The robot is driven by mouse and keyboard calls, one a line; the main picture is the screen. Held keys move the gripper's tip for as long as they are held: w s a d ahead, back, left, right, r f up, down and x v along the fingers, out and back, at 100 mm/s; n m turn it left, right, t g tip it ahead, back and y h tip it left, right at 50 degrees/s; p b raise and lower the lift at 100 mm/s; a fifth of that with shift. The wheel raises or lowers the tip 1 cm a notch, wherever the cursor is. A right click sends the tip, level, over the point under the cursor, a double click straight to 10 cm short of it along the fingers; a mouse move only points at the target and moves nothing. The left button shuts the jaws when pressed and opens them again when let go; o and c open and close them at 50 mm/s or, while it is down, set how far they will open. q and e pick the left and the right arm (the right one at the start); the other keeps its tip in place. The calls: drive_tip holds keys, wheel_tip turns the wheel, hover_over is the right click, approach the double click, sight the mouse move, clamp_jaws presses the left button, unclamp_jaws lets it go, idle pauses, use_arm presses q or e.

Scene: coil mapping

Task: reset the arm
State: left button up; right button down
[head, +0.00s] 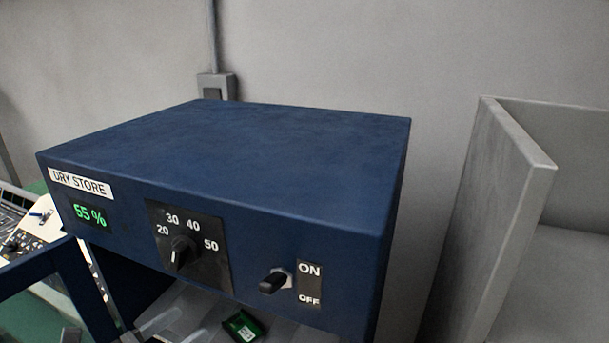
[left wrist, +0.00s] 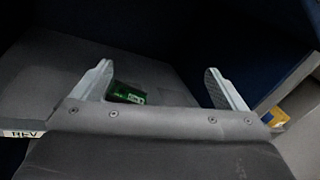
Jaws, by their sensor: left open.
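My left gripper (left wrist: 158,68) is open in the left wrist view, with its two pale fingers wide apart and nothing held between them. A small green item (left wrist: 127,93) shows just beyond the fingers, nearer the left one, partly hidden. My right gripper is not in view.
The cabinet front carries a 55 % display (head: 90,215), a dial (head: 183,252) and an ON/OFF switch (head: 274,282). A blue door frame (head: 48,262) stands open at left. A grey partition (head: 490,210) stands at right. A yellow item (left wrist: 281,117) shows at the wrist view's right.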

use_arm(q)
drive_tip(key=s+a+r+n+t+y, duration=0.1)
drive_tip(key=a+r+n+t+y, duration=0.1)
drive_tip(key=a+n+t+y, duration=0.65)
drive_tip(key=s+a+r+n+g+y, duration=0.15)
drive_tip(key=n+y, duration=0.35)
drive_tip(key=n, duration=0.9)
drive_tip(key=s+a+f+n+g+y, duration=0.3)
drive_tip(key=f+n+g, duration=0.1)
drive_tip(key=f+n, duration=0.2)
drive_tip(key=s+a+f+n+g+y, duration=0.2)
drive_tip(key=a+f+n+g+y, duration=0.15)
drive_tip(key=f+n, duration=0.3)
drive_tip(key=s+d+f+n+g+h, duration=0.55)
drive_tip(key=s+d+f+g, duration=0.35)
drive_tip(key=s+f, duration=0.35)
wheel_tip(320, 180, down, 25)
drive_tip(key=a+g+h+b, duration=0.1)
drive_tip(key=a+g, duration=0.1)
drive_tip(key=s+f+g+b, duration=0.1)
drive_tip(key=s+f, duration=1.5)
drive_tip(key=f, duration=0.1)
drive_tip(key=shift+d+h, duration=0.35)
drive_tip(key=shift+d, duration=0.1)
